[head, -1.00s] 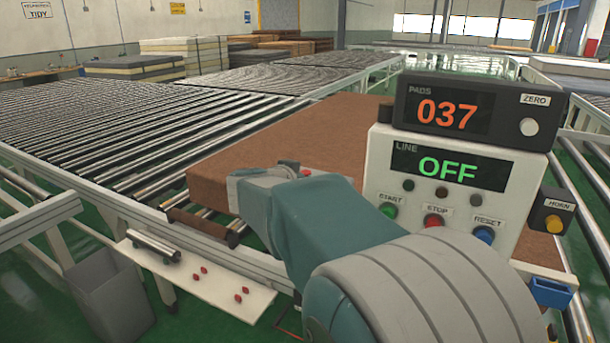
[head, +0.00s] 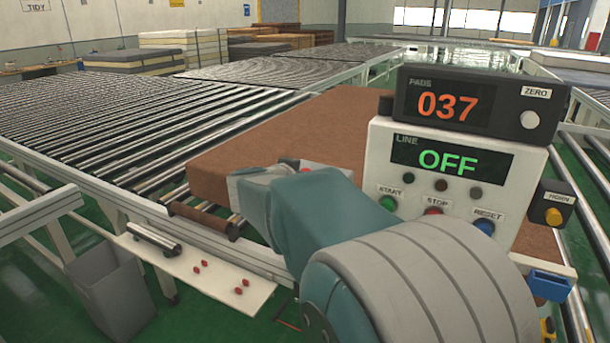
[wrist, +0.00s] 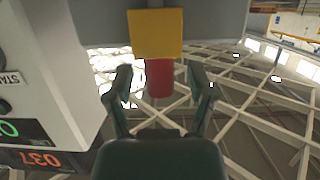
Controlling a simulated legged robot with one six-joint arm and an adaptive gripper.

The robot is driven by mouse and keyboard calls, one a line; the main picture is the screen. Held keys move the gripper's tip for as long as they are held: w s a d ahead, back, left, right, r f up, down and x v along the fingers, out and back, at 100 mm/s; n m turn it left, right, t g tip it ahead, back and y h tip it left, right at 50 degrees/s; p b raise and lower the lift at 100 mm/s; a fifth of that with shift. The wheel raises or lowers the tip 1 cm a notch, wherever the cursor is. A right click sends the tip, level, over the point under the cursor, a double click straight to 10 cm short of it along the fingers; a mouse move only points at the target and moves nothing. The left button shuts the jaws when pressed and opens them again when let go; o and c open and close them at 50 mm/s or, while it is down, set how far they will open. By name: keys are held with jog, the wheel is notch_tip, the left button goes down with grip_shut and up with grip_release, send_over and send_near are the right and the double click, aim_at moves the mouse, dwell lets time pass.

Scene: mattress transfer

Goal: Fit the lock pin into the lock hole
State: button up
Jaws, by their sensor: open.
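In the wrist view my gripper (wrist: 160,80) is open, with one finger on each side of a red cylinder (wrist: 159,84). The cylinder hangs from a yellow block (wrist: 155,33) below a grey surface. It looks like the knob of the lock pin, but I cannot be sure. Gaps show between the fingers and the cylinder. The pin's tip and the lock hole cannot be made out. In the head view my arm hides the fingers, and a small bit of red (head: 308,168) shows just behind my wrist.
The control box (head: 380,165), with a display reading OFF, stands close to the right of my arm. A pads display (head: 480,108) reads 037 on top. A brown mattress (head: 265,135) lies behind my arm. Several red pieces lie on a white shelf (head: 225,290). A grey bin (head: 110,295) stands left.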

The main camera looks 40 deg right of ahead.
jog(key=v, duration=1.2)
